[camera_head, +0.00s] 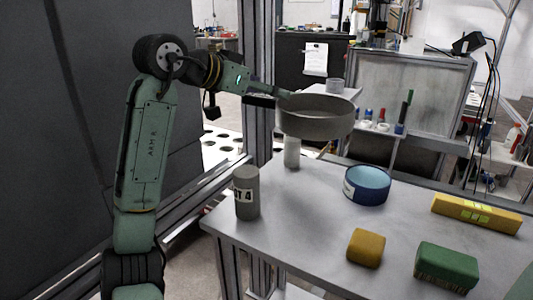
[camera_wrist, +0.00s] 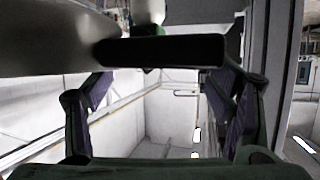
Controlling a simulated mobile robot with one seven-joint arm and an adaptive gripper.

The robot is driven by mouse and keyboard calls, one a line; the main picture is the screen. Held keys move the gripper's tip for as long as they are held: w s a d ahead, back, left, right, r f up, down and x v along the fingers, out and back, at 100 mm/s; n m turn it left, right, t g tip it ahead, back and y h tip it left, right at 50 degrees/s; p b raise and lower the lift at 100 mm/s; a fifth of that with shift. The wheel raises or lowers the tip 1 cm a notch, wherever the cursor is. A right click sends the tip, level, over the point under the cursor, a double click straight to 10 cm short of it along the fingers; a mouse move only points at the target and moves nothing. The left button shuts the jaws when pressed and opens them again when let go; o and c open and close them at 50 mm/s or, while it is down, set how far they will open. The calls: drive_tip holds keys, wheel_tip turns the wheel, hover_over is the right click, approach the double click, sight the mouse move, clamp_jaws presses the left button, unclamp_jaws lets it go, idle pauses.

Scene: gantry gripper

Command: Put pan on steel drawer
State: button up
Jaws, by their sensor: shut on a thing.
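A grey round pan (camera_head: 316,128) is held in the air above the back left part of the grey table, its rim roughly level. Its dark handle (camera_head: 260,101) points left toward my arm. My gripper (camera_head: 282,94) is shut on the pan at the handle side. In the wrist view the dark handle (camera_wrist: 160,50) lies across my gripper (camera_wrist: 160,80), with the blurred grey pan side (camera_wrist: 45,35) at the upper left. I cannot clearly tell which surface is the steel drawer.
The grey table (camera_head: 300,205) carries a grey can (camera_head: 246,192), a white cylinder (camera_head: 292,152) below the pan, a blue round tin (camera_head: 367,186), a yellow block (camera_head: 366,248), a green brush-like block (camera_head: 446,266) and a yellow level (camera_head: 476,214). Its middle is clear. A metal post stands behind my arm.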

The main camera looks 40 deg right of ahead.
wheel_tip(320, 180, down, 15)
drive_tip(key=shift+f+p, duration=0.2)
drive_tip(key=shift+p, duration=0.2)
drive_tip(key=o, duration=1.3)
drive_tip(key=shift+f, duration=0.1)
drive_tip(key=shift+o, duration=0.6)
